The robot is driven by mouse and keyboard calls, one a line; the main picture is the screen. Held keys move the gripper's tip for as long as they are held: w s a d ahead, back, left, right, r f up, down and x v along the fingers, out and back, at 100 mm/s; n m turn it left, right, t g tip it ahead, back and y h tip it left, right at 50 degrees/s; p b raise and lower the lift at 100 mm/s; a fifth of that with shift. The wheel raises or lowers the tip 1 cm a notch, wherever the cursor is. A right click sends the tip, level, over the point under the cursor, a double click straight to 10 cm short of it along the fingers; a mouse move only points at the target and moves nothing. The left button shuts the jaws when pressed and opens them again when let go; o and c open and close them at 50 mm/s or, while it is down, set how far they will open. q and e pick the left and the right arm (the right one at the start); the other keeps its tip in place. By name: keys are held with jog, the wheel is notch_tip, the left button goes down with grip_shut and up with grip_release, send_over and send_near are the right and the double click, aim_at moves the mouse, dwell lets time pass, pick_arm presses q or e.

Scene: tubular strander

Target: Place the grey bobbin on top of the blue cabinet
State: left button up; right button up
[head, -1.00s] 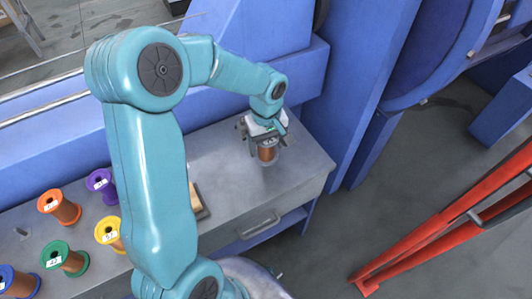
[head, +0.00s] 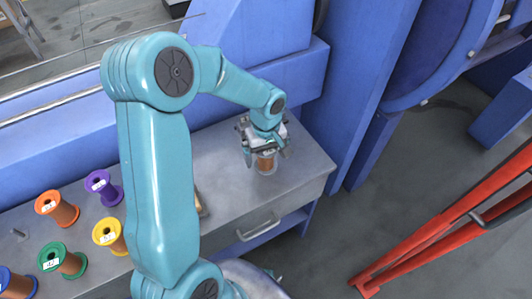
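The grey bobbin (head: 265,162), wound with copper-brown wire, is at the right part of the grey-topped bench. It stands upright, and I cannot tell whether its base touches the bench. My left gripper (head: 264,150) points down from above, with its fingers at either side of the bobbin's upper part. The gripper hides the bobbin's top, and I cannot tell whether the fingers press on it. My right gripper is not in view. Blue machine housing stands behind the bench; I cannot pick out a separate blue cabinet.
A red frame (head: 450,222) stands on the right floor.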

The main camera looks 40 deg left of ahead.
pick_arm(q)
jog(key=shift+r, duration=0.2)
notch_tip(320, 180, up, 12)
jog(key=p, duration=0.2)
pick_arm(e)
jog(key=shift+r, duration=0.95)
pick_arm(q)
jog(key=shift+f, duration=0.1)
